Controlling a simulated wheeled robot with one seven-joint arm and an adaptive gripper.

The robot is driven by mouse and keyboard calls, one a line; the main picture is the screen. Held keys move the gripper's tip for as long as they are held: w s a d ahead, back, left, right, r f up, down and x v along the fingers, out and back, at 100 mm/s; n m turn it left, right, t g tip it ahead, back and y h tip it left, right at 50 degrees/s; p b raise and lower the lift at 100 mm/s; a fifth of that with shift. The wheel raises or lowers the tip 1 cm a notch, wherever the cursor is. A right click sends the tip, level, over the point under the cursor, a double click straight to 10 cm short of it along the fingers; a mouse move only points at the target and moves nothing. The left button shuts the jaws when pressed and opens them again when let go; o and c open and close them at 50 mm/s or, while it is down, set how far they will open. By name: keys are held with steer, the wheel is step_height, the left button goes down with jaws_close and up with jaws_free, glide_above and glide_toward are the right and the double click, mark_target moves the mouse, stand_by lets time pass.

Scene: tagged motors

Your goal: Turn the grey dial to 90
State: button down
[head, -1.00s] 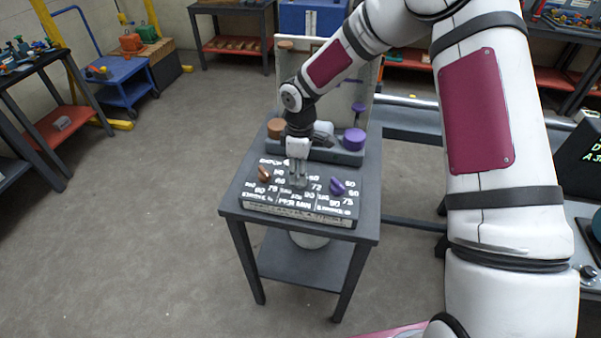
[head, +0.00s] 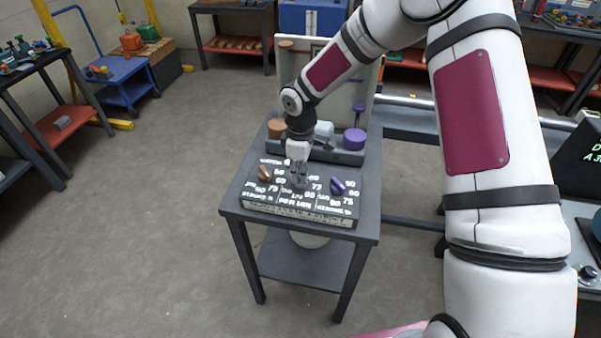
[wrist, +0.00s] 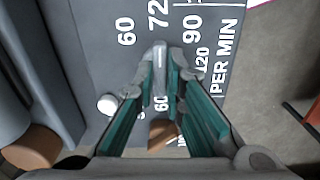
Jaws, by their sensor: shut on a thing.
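The grey dial (wrist: 160,62) is between my gripper's teal-padded fingers in the wrist view. Its rounded end points toward the gap between the printed 72 and 90. My gripper (wrist: 160,88) is shut on it. In the head view, my gripper (head: 299,182) reaches down to the middle of the dark dial panel (head: 262,203), with the grey dial mostly hidden by the fingers. A copper dial (head: 264,173) is to its left and a purple dial (head: 338,187) to its right. The copper dial also shows behind the fingers in the wrist view (wrist: 162,133).
The panel lies on a small dark table (head: 367,220). Behind the panel, a grey tray (head: 350,157) holds a brown cylinder (head: 276,128), a purple cylinder (head: 354,139) and a pale grey piece (head: 324,130). Floor to the left is clear.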

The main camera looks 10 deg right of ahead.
steer(key=m+b, duration=0.1)
steer(key=m, duration=0.3)
steer(key=shift+m+b, duration=0.3)
steer(key=shift+m, duration=1.9)
steer(key=c, duration=1.7)
jaws_free()
steer(key=shift+o, duration=0.2)
step_height(320, 180, up, 12)
